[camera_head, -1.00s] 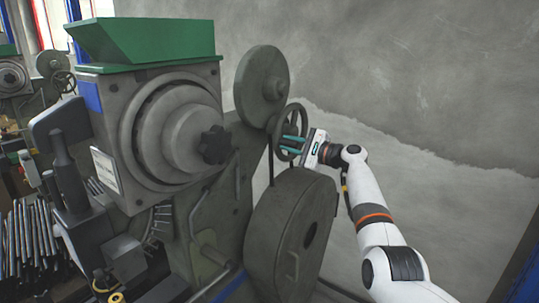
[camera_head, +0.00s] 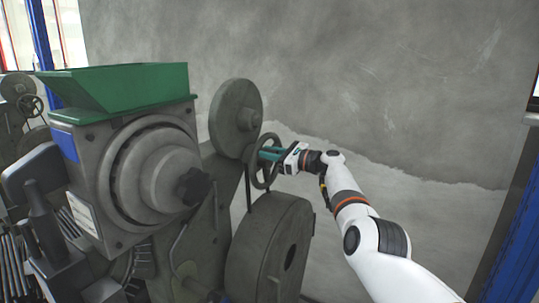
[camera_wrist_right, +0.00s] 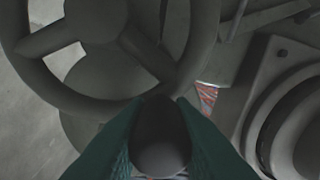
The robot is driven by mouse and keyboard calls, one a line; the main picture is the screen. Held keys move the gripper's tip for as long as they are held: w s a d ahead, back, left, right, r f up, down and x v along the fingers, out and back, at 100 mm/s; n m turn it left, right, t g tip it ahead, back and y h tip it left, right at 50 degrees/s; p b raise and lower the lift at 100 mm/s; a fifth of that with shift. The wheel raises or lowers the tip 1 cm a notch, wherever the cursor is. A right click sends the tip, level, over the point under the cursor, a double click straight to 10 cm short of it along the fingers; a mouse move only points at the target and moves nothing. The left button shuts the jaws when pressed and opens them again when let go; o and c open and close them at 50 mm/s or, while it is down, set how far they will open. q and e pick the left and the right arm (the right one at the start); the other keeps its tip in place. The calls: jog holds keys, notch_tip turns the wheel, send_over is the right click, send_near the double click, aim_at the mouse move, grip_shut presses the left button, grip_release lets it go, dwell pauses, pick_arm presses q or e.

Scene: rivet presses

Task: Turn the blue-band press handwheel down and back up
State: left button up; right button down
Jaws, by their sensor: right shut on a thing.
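The blue-band press (camera_head: 85,190) stands at the left, a grey machine with a green hopper and a blue band (camera_head: 64,144) on its upper side. Its spoked handwheel (camera_head: 257,172) is on the far right side, and it fills the upper left of the right wrist view (camera_wrist_right: 65,95). My right gripper (camera_head: 268,155) is at the wheel's rim, its green fingers shut on the handwheel's rounded knob (camera_wrist_right: 160,145). The knob sits between the fingers in the wrist view.
A large grey flywheel (camera_head: 262,255) stands below the handwheel, and a round grey disc (camera_head: 236,117) is just above it. A second press (camera_head: 22,105) stands behind at the far left. A concrete wall (camera_head: 380,80) closes the back. A blue post is at the right edge.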

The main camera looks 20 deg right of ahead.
jog(key=shift+d+r+m, duration=0.1)
jog(key=shift+d+m, duration=0.05)
jog(key=shift+m, duration=0.15)
jog(key=c, duration=1.3)
grip_release()
jog(key=shift+w, duration=0.15)
jog(key=shift+o, duration=0.2)
jog(key=shift+d, duration=0.1)
jog(key=b+v, duration=0.3)
jog(key=v, duration=0.9)
jog(key=shift+f, duration=0.2)
